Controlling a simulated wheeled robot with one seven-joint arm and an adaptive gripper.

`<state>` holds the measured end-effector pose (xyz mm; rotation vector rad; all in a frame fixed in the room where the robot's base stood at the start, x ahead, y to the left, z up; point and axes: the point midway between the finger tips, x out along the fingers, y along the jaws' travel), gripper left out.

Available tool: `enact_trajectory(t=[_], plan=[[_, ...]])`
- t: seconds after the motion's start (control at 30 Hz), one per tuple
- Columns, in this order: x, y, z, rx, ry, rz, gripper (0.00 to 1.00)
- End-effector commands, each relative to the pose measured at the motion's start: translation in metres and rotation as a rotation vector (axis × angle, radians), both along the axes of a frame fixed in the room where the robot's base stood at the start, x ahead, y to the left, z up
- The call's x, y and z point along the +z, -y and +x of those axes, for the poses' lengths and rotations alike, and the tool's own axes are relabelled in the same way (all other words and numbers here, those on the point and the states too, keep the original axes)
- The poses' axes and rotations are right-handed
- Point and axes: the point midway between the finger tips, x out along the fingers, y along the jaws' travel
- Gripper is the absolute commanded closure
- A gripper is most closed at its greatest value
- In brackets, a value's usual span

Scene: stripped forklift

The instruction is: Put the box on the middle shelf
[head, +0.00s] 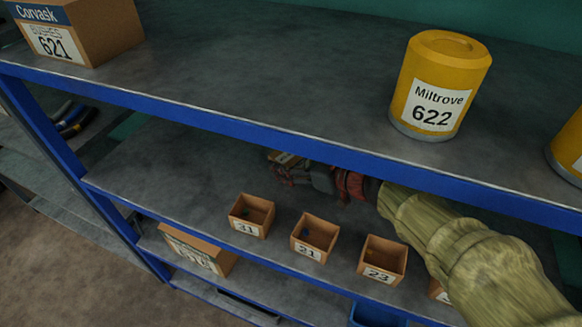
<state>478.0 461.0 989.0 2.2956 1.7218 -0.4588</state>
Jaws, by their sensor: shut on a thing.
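My arm, in a green sleeve, reaches in from the right to the middle shelf (150,180). My gripper (285,173) is far back over that shelf, just below the front beam of the upper shelf in the picture. It is shut on a small cardboard box (287,158), of which only a piece with a pale label shows. The upper shelf's edge and the gripper hide the rest. I cannot tell whether the box touches the middle shelf.
Small open bins marked 31 (251,216), 21 (315,239) and 23 (382,260) line the middle shelf's front. A Corvask 621 box (85,30) and a yellow Miltrove 622 canister (440,85) stand above. Another box (200,252) sits below. The middle shelf's left part is clear.

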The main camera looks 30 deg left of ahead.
Motion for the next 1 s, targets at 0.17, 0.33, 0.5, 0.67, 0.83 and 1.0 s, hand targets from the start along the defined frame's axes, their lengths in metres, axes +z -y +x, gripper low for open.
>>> enact_trajectory(t=[0.17, 0.33, 0.5, 0.67, 0.83, 1.0], plan=[[-0.016, -0.005, 0.005, 0.000, -0.002, 0.001, 0.71], [-0.034, -0.004, 0.005, 0.000, -0.001, 0.001, 0.71], [-0.036, -0.004, 0.005, 0.001, 0.003, 0.002, 0.71], [-0.037, -0.004, 0.005, 0.000, 0.001, 0.002, 0.71], [-0.039, -0.004, 0.005, 0.000, 0.001, 0.001, 0.27], [-0.039, -0.004, 0.005, 0.000, 0.001, 0.001, 0.18]])
